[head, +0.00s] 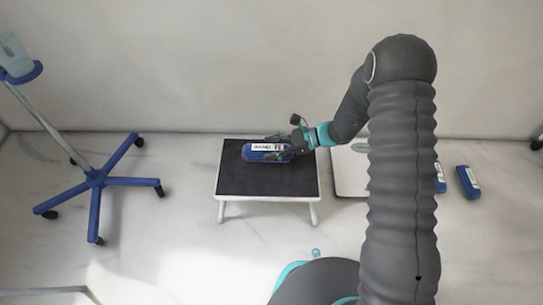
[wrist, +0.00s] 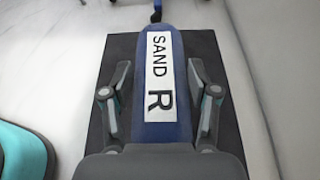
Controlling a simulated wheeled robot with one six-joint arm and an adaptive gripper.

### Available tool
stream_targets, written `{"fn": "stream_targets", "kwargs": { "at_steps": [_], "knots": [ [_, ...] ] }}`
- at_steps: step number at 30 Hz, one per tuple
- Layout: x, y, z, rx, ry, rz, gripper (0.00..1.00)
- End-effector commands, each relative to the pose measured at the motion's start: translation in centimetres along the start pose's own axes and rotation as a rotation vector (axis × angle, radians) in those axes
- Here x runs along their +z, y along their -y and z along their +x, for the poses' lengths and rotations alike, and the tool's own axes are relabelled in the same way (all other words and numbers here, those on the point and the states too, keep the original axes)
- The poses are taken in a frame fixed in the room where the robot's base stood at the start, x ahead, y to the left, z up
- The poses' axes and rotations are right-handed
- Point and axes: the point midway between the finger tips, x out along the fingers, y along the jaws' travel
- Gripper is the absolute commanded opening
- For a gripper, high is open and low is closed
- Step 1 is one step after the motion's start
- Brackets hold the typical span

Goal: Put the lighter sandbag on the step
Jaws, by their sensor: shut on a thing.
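A blue sandbag (head: 258,155) with a white label is at the top of the step in the head view. In the wrist view the same sandbag (wrist: 180,55) reads "SAND R". My gripper (head: 280,146) is shut on it, with one finger on each side in the wrist view (wrist: 160,105). The step (head: 235,185) has a black top and white legs. The sandbag is over the black top; whether it rests on it or hangs just above I cannot tell. The black top also shows around the sandbag in the wrist view (wrist: 116,60).
Two other blue bags, one at the far right (head: 468,182) and one partly behind my arm (head: 440,178), lie on the floor. A pale flat platform (head: 348,175) stands right of the step, partly hidden by my arm. A blue wheeled stand (head: 96,180) is at left.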

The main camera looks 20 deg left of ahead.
Motion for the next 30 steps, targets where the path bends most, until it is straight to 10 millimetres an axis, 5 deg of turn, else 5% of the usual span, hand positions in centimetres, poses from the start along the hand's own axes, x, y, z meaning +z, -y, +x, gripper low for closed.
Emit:
{"fn": "stream_targets", "kwargs": {
  "at_steps": [12, 24, 25, 28, 30],
  "knots": [
    [-3.6, 0.0, 1.6, 0.0, 0.001, 0.001, 0.0],
    [-4.0, 0.0, 1.8, 0.0, 0.001, 0.0, 0.0],
    [-4.1, 0.0, 1.8, 0.0, 0.0, 0.0, 0.62],
    [-4.0, 0.0, 1.8, 0.0, 0.0, 0.0, 0.85],
    [-4.0, 0.0, 1.8, 0.0, 0.0, 0.0, 0.85]
  ]
}}
